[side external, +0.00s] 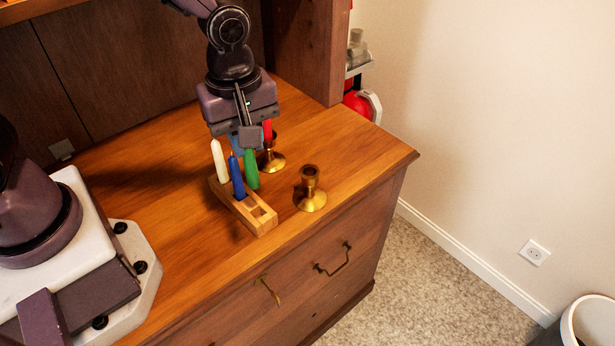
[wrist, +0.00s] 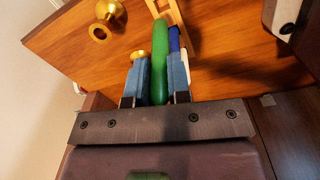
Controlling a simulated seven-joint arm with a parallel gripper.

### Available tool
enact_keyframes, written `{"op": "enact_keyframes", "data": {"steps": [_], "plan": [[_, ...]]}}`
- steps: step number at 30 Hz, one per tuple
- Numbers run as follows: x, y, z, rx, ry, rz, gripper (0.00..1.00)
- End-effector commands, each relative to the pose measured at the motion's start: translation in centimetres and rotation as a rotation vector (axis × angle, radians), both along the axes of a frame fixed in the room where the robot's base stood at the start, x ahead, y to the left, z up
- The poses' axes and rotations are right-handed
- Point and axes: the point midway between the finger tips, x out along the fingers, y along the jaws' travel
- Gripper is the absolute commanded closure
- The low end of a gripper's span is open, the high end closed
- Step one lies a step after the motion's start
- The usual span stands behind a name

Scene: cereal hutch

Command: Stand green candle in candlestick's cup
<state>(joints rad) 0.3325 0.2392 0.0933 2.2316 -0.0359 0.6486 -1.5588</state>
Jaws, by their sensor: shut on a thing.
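My gripper (side external: 249,138) is shut on the green candle (side external: 251,170), which hangs roughly upright below it. In the wrist view the green candle (wrist: 160,62) runs between my two fingers (wrist: 159,82). Its lower end shows at the far edge of the wooden rack (side external: 262,220) and looks raised out of it. The brass candlestick (side external: 310,192) with an empty cup stands to the right of the rack, apart from the candle. This candlestick also shows at the top left of the wrist view (wrist: 108,12).
The rack holds a white candle (side external: 218,160) and a blue candle (side external: 237,178), with open slots at its near end. A red candle (side external: 267,131) stands in another brass candlestick (side external: 273,160) just behind the green one. The wooden top (side external: 345,150) is clear at right.

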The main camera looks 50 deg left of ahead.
Motion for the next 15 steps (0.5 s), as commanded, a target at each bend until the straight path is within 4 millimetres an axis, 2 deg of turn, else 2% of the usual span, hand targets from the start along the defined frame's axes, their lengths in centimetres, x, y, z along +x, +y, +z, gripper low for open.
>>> {"op": "enact_keyframes", "data": {"steps": [2, 4, 12, 15], "plan": [[0.0, 0.2, -0.3, 0.003, 0.009, 0.005, 1.0], [0.9, 0.2, -0.5, 0.004, 0.006, 0.011, 1.0], [8.1, -0.7, 1.3, 0.005, -0.007, -0.019, 1.0], [10.1, -1.1, 2.3, 0.004, -0.006, -0.043, 1.0]]}}
